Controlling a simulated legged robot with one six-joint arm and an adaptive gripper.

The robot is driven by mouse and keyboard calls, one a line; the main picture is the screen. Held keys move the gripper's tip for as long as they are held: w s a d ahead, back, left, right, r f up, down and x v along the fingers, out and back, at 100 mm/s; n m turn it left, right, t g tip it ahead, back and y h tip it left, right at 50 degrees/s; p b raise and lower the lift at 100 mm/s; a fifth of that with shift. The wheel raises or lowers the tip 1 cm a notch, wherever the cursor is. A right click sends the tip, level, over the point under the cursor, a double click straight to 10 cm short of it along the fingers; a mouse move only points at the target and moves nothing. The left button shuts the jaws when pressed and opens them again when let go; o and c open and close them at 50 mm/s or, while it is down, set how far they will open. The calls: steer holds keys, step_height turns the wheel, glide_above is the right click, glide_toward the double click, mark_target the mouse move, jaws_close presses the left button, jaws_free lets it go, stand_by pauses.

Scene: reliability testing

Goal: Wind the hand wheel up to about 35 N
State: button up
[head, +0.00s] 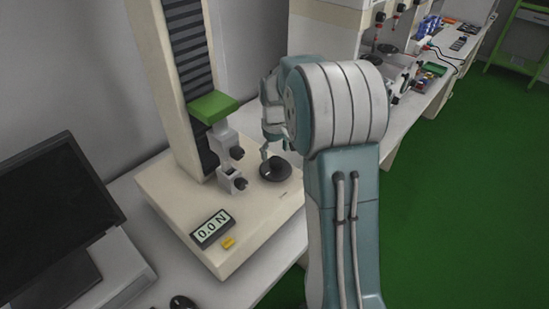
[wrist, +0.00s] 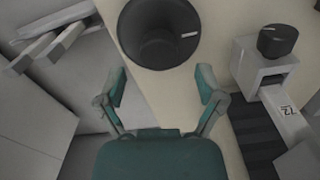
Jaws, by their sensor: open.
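The black hand wheel (head: 275,169) lies on the cream base of the test machine (head: 165,205), right of the clamps. It also shows as a dark round disc with a small pale mark in the wrist view (wrist: 160,36). The display (head: 212,228) on the base reads 0.0 N. My gripper (wrist: 161,88) is open and empty, its two fingers spread just short of the wheel in the wrist view. In the head view my arm hides most of my gripper, which is at the wheel's far side; I cannot tell if it touches.
Two grey clamps with black knobs (head: 235,167) stand left of the wheel, under a green crosshead (head: 213,107). A yellow button (head: 229,243) sits by the display. A monitor (head: 58,215) stands at the left. A bench with several tools (head: 425,70) runs behind my arm.

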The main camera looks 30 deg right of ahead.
mark_target(276, 159)
steer(key=shift+d+f, duration=0.15)
steer(key=shift+f, duration=1.25)
steer(key=shift+a, duration=0.2)
steer(key=c, duration=0.4)
steer(key=shift+d, duration=0.1)
steer(key=c, duration=0.7)
steer(key=shift+c, duration=0.2)
steer(key=shift+m, duration=0.3)
steer(key=shift+s+f+m, duration=0.1)
steer(key=shift+s+m, duration=0.05)
steer(key=shift+m, duration=2.35)
